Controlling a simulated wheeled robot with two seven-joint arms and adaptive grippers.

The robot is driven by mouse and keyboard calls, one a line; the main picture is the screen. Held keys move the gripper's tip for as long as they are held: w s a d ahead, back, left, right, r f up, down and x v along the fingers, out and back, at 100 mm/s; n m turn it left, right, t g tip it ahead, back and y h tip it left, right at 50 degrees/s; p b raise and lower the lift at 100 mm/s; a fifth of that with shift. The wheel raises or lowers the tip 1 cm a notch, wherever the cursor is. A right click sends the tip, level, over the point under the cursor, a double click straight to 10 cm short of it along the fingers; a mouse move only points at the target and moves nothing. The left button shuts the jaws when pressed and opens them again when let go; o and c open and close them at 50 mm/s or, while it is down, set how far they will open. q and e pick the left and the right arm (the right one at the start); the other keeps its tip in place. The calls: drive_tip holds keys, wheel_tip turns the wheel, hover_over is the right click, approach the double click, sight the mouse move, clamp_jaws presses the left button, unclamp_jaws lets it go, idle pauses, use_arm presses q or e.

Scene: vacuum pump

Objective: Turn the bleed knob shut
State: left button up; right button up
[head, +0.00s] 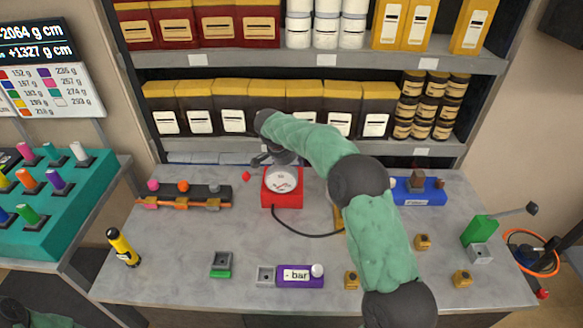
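A red box with a round white dial gauge (282,185) stands on the grey table below the shelves. A small red knob-like piece (246,176) shows just left of the box; I cannot tell for certain whether it is the bleed knob. My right arm reaches in from the lower right, and its dark gripper (264,160) is at the upper left edge of the gauge, close to the red piece. The fingers are small and dark, so whether they are open or touch anything is unclear. My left gripper is not in view.
A black cable runs from the red box beneath my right arm. A rack with coloured knobs (183,201) stands left, a purple "bar" block (299,276) in front, a blue tray (418,191) and green lever block (480,230) right.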

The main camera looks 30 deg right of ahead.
drive_tip(key=v, duration=1.1)
drive_tip(key=shift+r, duration=0.2)
drive_tip(key=shift+w, duration=0.1)
